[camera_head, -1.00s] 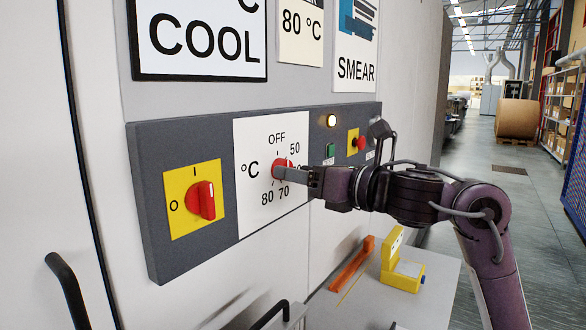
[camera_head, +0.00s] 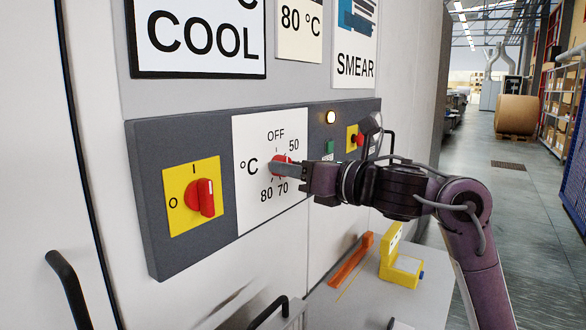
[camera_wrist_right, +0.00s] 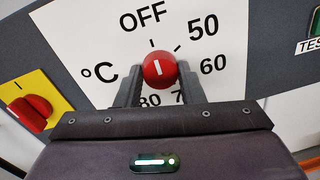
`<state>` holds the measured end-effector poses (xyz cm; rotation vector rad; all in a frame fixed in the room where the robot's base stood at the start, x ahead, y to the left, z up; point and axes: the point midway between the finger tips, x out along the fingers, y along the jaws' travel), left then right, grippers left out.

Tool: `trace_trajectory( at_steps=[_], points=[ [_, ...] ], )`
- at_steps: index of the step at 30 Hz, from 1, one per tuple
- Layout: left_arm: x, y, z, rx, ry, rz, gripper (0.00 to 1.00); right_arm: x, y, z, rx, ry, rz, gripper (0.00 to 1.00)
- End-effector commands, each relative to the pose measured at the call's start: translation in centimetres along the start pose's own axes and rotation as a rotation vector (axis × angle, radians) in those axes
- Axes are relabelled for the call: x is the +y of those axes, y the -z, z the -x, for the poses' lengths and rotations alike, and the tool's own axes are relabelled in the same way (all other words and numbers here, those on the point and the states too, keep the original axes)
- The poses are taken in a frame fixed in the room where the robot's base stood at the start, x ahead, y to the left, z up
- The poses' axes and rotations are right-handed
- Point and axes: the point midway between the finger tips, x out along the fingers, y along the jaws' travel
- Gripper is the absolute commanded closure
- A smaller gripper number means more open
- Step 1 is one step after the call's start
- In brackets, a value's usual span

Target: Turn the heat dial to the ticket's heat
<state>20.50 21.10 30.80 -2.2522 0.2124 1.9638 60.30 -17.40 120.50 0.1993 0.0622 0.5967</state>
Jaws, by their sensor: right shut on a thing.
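The heat dial (camera_head: 278,160) is a red knob on a white plate marked OFF, 50, 60, 70, 80 and °C. In the wrist view the dial (camera_wrist_right: 160,69) shows a white line aimed up near the OFF tick. My right gripper (camera_head: 272,168) is shut on it, with a finger on each side in the wrist view (camera_wrist_right: 158,82). In the head view the gripper covers part of the dial and the 60 mark. A card (camera_head: 300,30) above the panel reads 80 °C. My left gripper is not in view.
A red switch (camera_head: 201,197) on a yellow plate sits left of the dial. A lit lamp (camera_head: 330,117), a green button (camera_head: 329,147) and a red button lie to the right. Below are a yellow stand (camera_head: 401,265) and an orange bar (camera_head: 351,260) on a table.

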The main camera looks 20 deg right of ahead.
Motion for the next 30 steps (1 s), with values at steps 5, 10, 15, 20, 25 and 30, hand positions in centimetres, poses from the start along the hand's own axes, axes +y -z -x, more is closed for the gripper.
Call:
trace_trajectory(
  at_steps=[5, 10, 15, 20, 25, 30],
  points=[
    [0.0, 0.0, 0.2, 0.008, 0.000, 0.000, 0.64, 0.0, -0.1, 0.0, 0.004, 0.002, -0.048, 0.88],
    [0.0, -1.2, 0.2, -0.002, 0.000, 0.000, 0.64, -0.1, -0.2, 0.0, 0.011, 0.005, -0.151, 0.88],
    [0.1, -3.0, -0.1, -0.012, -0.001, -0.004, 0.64, -0.1, -0.2, 0.0, 0.021, 0.007, -0.297, 0.88],
    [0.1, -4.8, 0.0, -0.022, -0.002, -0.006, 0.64, -0.1, -0.3, 0.0, 0.031, 0.009, -0.449, 0.88],
    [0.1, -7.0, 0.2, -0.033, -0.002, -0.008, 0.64, -0.1, -0.3, 0.0, 0.041, 0.012, -0.610, 0.88],
    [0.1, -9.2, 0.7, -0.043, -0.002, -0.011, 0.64, -0.1, -0.4, 0.0, 0.050, 0.013, -0.772, 0.88]
  ],
)
